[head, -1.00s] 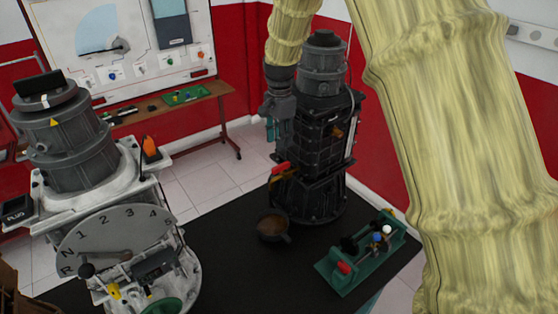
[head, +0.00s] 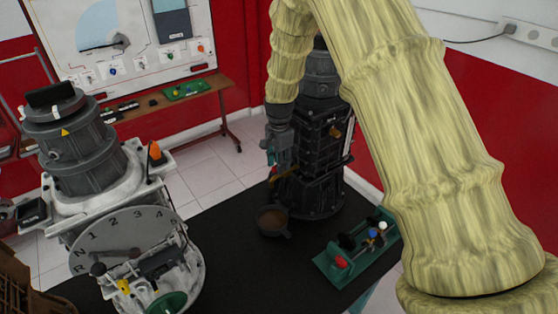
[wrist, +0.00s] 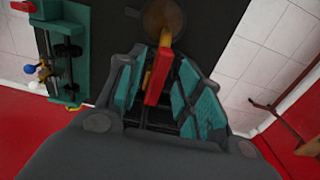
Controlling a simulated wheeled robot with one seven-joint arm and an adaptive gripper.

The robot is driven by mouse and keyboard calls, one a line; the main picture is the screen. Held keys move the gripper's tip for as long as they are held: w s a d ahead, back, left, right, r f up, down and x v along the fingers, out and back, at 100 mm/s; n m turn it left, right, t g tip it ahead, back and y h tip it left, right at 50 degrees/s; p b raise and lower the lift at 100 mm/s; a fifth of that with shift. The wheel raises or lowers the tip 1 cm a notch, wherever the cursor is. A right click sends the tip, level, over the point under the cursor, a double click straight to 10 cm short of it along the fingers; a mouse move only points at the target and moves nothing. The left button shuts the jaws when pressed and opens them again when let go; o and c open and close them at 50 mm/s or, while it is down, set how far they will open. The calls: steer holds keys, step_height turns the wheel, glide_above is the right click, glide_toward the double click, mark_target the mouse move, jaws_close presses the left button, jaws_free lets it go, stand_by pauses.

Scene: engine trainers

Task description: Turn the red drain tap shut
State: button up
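The red drain tap (wrist: 157,78) has a red handle on a brass-coloured spout, low on the dark engine (head: 318,150). In the wrist view its handle lies between the teal finger pads of my gripper (wrist: 158,85). The fingers are apart, with a gap on both sides of the handle; I cannot tell whether either touches it. In the head view my gripper (head: 275,160) points down beside the engine and mostly hides the handle. The brass spout (head: 286,174) shows just beneath.
A dark pan of brown liquid (head: 272,219) sits on the black bench below the tap. A green stand (head: 345,272) with coloured knobs is at right. A grey gearbox trainer (head: 120,220) stands at left. The bench between is clear.

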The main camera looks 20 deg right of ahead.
jaws_close()
